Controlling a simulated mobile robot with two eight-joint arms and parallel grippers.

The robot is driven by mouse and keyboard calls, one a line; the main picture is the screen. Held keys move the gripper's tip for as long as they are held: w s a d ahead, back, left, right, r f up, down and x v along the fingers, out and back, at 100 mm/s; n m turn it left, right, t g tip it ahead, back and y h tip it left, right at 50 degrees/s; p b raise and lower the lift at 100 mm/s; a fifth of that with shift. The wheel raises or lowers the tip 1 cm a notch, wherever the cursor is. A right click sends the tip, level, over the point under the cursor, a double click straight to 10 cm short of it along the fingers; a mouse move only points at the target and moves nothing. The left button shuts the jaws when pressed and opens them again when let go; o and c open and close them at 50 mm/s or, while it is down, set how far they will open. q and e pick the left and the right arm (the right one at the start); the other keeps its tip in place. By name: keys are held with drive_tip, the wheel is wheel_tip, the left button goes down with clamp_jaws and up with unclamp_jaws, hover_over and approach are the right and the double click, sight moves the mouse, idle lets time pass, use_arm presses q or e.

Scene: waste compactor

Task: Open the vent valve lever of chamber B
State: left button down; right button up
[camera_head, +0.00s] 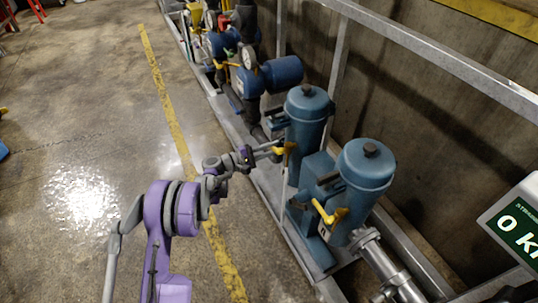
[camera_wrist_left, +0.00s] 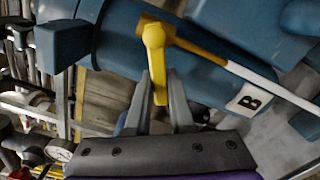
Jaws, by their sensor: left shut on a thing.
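The far blue cylinder (camera_head: 307,125) carries a yellow vent lever (camera_head: 290,147) on its side. In the left wrist view, the yellow lever (camera_wrist_left: 155,62) hangs between my fingers, and a label marked B (camera_wrist_left: 249,102) is on the blue body (camera_wrist_left: 120,35) beside it. My left gripper (camera_head: 272,152) reaches in from the left at this lever. In the wrist view my left gripper (camera_wrist_left: 160,100) is shut on the lever's end. A yellow and white rod (camera_wrist_left: 240,70) extends from the lever's pivot. My right gripper is out of view.
A nearer blue cylinder (camera_head: 366,180) has its own yellow lever (camera_head: 330,214). Blue pumps and gauges (camera_head: 255,78) stand behind along the skid. A metal frame rail (camera_head: 430,50) runs on the right.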

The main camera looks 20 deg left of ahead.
use_arm(q)
drive_tip(key=shift+s+d+f+n+b, duration=0.2)
drive_tip(key=shift+f+n+b, duration=0.25)
drive_tip(key=shift+n, duration=0.45)
drive_tip(key=shift+s+d+f+n+b, duration=0.3)
drive_tip(key=shift+s+d+n+b, duration=0.15)
drive_tip(key=shift+n, duration=1.3)
drive_tip(key=shift+s+d+f+n+b, duration=0.4)
drive_tip(key=shift+d+n, duration=0.15)
drive_tip(key=shift+n, duration=1.15)
drive_tip(key=shift+s+d+f+n+b, duration=0.25)
drive_tip(key=shift+s+d+n+b, duration=0.2)
drive_tip(key=shift+n, duration=1.3)
drive_tip(key=c, duration=0.8)
unclamp_jaws()
drive_tip(key=shift+s, duration=0.1)
